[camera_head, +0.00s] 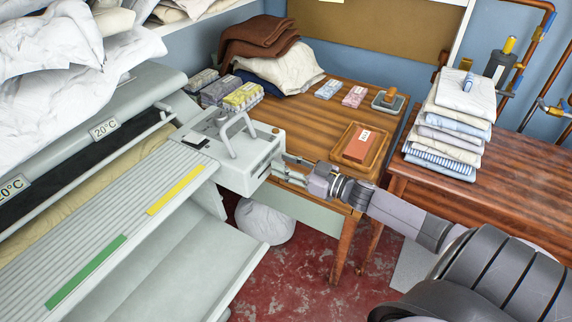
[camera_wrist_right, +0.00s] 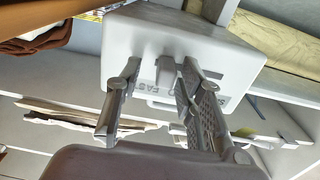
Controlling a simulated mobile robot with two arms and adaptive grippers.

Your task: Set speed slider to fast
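The ironer's pale control box (camera_head: 248,160) is at the end of the roller, with a lever handle on top. In the wrist view the box face (camera_wrist_right: 205,50) shows upside down, with a small grey slider knob (camera_wrist_right: 166,72) sticking out and partly readable "FAS" lettering. My right gripper (camera_head: 283,166) is at the right side of the box. In the wrist view this gripper (camera_wrist_right: 160,72) is open, one finger on each side of the knob; I cannot tell whether either touches it. The slider's exact position along its slot is unclear. My left gripper is out of view.
The wooden table (camera_head: 305,110) behind the box holds folded cloths, a tray (camera_head: 347,150) with a reddish box, and small packets. A second table (camera_head: 520,165) on the right bears a linen stack (camera_head: 455,115). A white sack (camera_head: 265,222) lies on the floor below my right arm.

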